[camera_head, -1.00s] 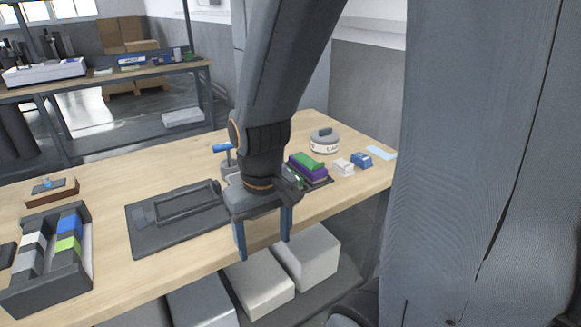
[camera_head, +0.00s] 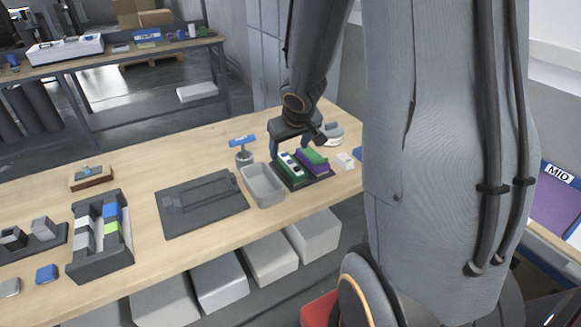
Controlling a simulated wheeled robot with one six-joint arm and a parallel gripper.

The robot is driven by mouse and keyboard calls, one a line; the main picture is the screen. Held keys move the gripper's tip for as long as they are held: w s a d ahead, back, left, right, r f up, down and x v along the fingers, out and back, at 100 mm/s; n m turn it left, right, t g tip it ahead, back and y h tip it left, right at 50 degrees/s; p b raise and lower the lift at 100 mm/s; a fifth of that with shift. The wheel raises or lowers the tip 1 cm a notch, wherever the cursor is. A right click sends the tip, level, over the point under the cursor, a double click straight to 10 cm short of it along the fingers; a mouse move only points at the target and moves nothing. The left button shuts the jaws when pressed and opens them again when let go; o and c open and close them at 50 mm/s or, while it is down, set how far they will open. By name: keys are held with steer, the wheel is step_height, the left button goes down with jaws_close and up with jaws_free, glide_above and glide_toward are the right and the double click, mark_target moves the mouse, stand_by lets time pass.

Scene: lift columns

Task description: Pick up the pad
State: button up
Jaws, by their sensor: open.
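A dark tray (camera_head: 322,180) at the right part of the bench holds two long blocks side by side. One is purple with a green top (camera_head: 312,160); the other is white and green with dark spots (camera_head: 290,165). Which of these is the pad, if either, I cannot tell. My gripper (camera_head: 291,146) is open and points down over the back of this tray, close to the two blocks. It appears empty. Whether its fingers touch a block is not clear, and my arm covers part of the area behind.
A round grey-white object (camera_head: 333,133) and a small white block (camera_head: 345,160) are right. A dark flat board (camera_head: 230,208) and a block rack (camera_head: 118,257) lie left.

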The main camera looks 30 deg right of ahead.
mark_target(290, 161)
steer(key=shift+t+y, duration=0.3)
steer(key=shift+y, duration=0.3)
steer(key=w+d+f, duration=0.1)
steer(key=d+f, duration=0.1)
steer(key=w+d+f, duration=0.2)
steer(key=shift+w, duration=0.25)
steer(key=shift+w+d+f+n, duration=0.15)
steer(key=shift+d+f+n, duration=0.15)
steer(key=shift+f, duration=0.25)
steer(key=b+x, duration=0.1)
steer(key=x, duration=0.1)
steer(key=b+x, duration=0.1)
steer(key=x, duration=0.2)
steer(key=b+x, duration=0.1)
steer(key=x, duration=0.1)
steer(key=shift+w+a+f, duration=0.1)
steer(key=shift+a+f, duration=0.25)
steer(key=shift+r, duration=0.1)
steer(key=c, duration=1.4)
